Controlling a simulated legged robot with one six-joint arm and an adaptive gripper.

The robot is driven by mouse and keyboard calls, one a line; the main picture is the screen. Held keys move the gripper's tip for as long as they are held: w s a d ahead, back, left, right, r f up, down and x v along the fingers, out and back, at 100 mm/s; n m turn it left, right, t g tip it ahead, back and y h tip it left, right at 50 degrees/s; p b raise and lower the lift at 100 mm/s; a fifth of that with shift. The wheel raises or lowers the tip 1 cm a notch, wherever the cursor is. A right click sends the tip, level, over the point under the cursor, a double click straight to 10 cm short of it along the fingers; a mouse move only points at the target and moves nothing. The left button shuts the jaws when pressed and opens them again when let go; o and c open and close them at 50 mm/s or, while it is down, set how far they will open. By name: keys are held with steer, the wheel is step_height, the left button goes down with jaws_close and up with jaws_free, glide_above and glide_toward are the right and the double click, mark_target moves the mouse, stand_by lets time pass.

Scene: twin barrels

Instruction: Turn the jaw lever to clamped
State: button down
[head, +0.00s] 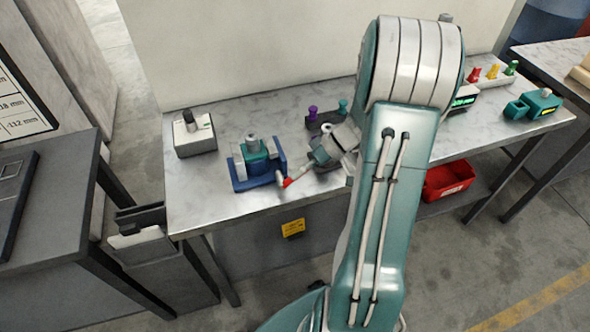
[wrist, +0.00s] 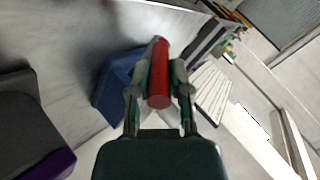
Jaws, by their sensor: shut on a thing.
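The jaw lever is a short bar with a red grip; in the head view its red grip (head: 288,183) sticks out at the front right of a blue clamp fixture (head: 240,182). The fixture holds a teal and grey piece (head: 256,150). My gripper (head: 310,162) reaches in from the right beside the lever. In the wrist view the red grip (wrist: 159,75) lies between the fingers of my gripper (wrist: 159,92), which are shut on it. The blue fixture (wrist: 118,85) is just left of and behind the grip. The lever's pivot is hidden.
A grey box with a black knob (head: 195,133) stands left of the fixture. A dark holder with purple and teal knobs (head: 322,120) stands behind my gripper. A red bin (head: 447,181) sits below the table at right. The table's front left is clear.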

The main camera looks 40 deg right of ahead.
steer(key=shift+s+d+f+t+y, duration=0.1)
steer(key=shift+d+f+t+y, duration=0.3)
steer(key=shift+y, duration=0.5)
steer(key=shift+s+d+f+t+y, duration=0.1)
steer(key=shift+f+t+y, duration=0.1)
steer(key=shift+f+y, duration=0.55)
steer(key=shift+r+y, duration=0.15)
steer(key=shift+y, duration=0.1)
steer(key=c, duration=0.6)
jaws_free()
steer(key=shift+d, duration=0.1)
